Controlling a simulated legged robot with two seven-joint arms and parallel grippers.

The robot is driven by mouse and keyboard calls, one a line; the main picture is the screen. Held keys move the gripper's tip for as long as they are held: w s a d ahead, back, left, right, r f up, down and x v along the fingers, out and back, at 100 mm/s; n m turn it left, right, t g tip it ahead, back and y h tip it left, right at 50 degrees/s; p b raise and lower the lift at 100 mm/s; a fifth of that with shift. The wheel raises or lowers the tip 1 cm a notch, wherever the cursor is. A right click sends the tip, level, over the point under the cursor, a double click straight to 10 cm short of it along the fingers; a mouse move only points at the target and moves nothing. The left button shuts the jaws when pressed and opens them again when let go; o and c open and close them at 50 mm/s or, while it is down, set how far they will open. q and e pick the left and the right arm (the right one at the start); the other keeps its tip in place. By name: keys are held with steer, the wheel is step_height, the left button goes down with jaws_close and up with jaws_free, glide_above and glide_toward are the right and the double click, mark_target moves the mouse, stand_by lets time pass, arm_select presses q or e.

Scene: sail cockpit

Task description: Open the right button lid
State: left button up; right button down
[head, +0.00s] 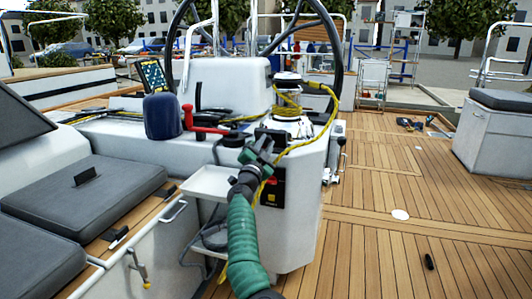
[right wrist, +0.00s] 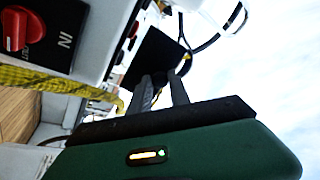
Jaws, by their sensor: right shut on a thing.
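My right arm comes up from the bottom in the head view, and its gripper (head: 266,149) is at the top edge of the white console. In the right wrist view the two fingers of the gripper (right wrist: 162,82) are shut on a black square plate, the button lid (right wrist: 152,56). The lid stands out from the console at a tilt. In the head view the gripper mostly hides the lid, and the button under it cannot be made out. My left gripper is not in view.
The white console (head: 303,200) carries a winch (head: 288,123) with a yellow rope (head: 328,118). A black panel with a red switch (right wrist: 15,30) is beside the gripper. A red lever (head: 207,130), a blue cover (head: 162,116) and a white tray (head: 205,183) are close by on the left.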

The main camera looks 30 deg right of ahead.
steer(key=shift+a+f, duration=0.15)
steer(key=shift+f, duration=0.05)
steer(key=shift+r, duration=0.1)
steer(key=c, duration=1.2)
jaws_free()
steer(key=b+v, duration=0.4)
steer(key=v, duration=0.3)
steer(key=shift+f, duration=0.3)
steer(key=shift+h, duration=0.3)
